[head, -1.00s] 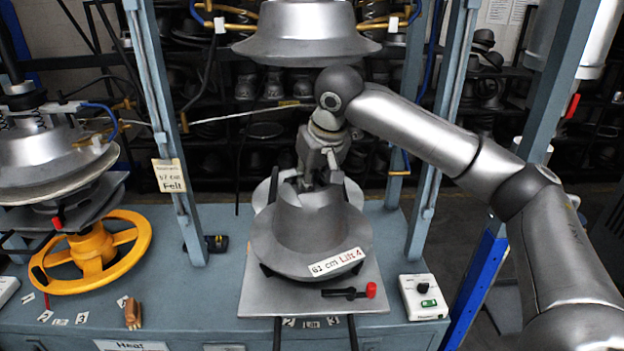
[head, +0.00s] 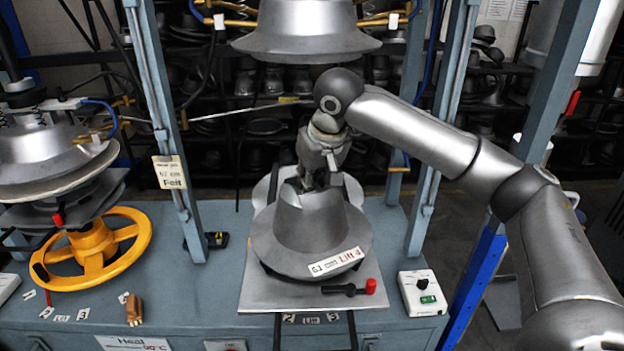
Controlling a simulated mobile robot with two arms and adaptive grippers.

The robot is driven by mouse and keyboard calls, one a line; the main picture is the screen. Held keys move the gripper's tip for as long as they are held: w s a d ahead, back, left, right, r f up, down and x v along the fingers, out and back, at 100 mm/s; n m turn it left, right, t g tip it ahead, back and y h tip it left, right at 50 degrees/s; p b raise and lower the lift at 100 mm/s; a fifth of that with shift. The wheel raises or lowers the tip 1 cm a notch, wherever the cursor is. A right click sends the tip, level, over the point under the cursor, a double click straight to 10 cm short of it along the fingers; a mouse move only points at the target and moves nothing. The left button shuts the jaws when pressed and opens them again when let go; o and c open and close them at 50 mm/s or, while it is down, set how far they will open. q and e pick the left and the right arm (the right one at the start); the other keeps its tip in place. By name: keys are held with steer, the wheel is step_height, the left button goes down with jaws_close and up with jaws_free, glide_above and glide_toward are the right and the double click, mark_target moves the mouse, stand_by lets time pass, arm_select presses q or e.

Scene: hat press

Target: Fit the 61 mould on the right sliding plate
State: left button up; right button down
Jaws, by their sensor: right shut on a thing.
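The grey hat-shaped 61 mould (head: 308,234) is at the right sliding plate (head: 258,292), with its wide brim low over the plate. A label reading "61 cm Lift 4" is on its front brim. I cannot tell whether the brim touches the plate all round. My right gripper (head: 318,186) comes down from above and is shut on the top of the mould; its fingertips are partly hidden by the crown. A lever with a red knob (head: 370,286) lies at the plate's front right. My left gripper is not in view.
An upper press mould (head: 306,30) hangs above, between blue posts (head: 168,140). A yellow handwheel (head: 92,249) and another press stand at the left. A white control box (head: 422,293) sits right of the plate.

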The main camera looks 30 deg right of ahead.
stand_by(0.3)
steer(key=c, duration=1.3)
jaws_free()
steer(key=shift+s, duration=0.1)
steer(key=shift+s+f, duration=0.1)
steer(key=shift+f, duration=0.2)
steer(key=shift+r, duration=0.45)
steer(key=v, duration=1.1)
steer(key=shift+s+a+r, duration=0.1)
steer(key=shift+s+r, duration=0.1)
